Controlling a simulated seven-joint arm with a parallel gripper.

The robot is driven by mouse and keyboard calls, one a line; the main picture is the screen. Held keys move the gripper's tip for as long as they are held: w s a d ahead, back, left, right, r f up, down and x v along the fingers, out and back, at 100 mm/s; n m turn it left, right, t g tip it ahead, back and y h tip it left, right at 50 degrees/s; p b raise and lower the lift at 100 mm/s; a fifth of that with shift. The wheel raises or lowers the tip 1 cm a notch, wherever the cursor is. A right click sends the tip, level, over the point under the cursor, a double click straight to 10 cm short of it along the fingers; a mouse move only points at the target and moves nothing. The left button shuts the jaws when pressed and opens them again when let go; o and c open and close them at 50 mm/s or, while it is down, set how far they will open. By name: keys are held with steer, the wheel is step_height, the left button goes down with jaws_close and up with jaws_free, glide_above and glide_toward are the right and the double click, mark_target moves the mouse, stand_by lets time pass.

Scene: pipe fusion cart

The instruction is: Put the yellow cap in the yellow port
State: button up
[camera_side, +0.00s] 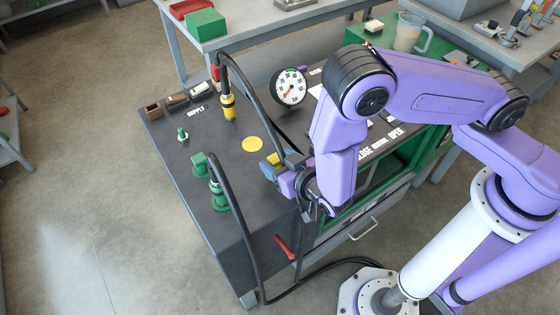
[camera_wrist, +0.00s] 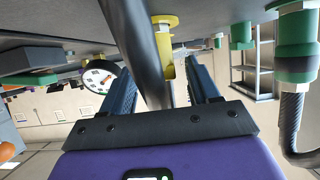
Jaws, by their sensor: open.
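A small yellow block, which looks like the yellow cap (camera_side: 273,158), shows at my gripper's fingertips in the side view. In the wrist view a yellow piece (camera_wrist: 165,60) appears between my two fingers, partly behind a dark hose. My gripper (camera_side: 276,168) is open, low over the cart top; its fingers also show in the wrist view (camera_wrist: 165,85). I cannot tell whether they touch the yellow piece. A yellow fitting (camera_side: 228,106) stands upright on the cart with a black hose from its top. A flat yellow disc (camera_side: 252,144) lies between it and my gripper.
The dark hose (camera_wrist: 145,50) runs close past my fingers. A pressure gauge (camera_side: 290,87) stands behind my gripper. A green block (camera_side: 200,165) and a green hosed fitting (camera_side: 218,196) stand at the front left. The dark cart top (camera_side: 165,150) has bare room between the fittings.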

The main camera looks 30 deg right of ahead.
steer(key=shift+r, duration=0.2)
steer(key=v, duration=1.2)
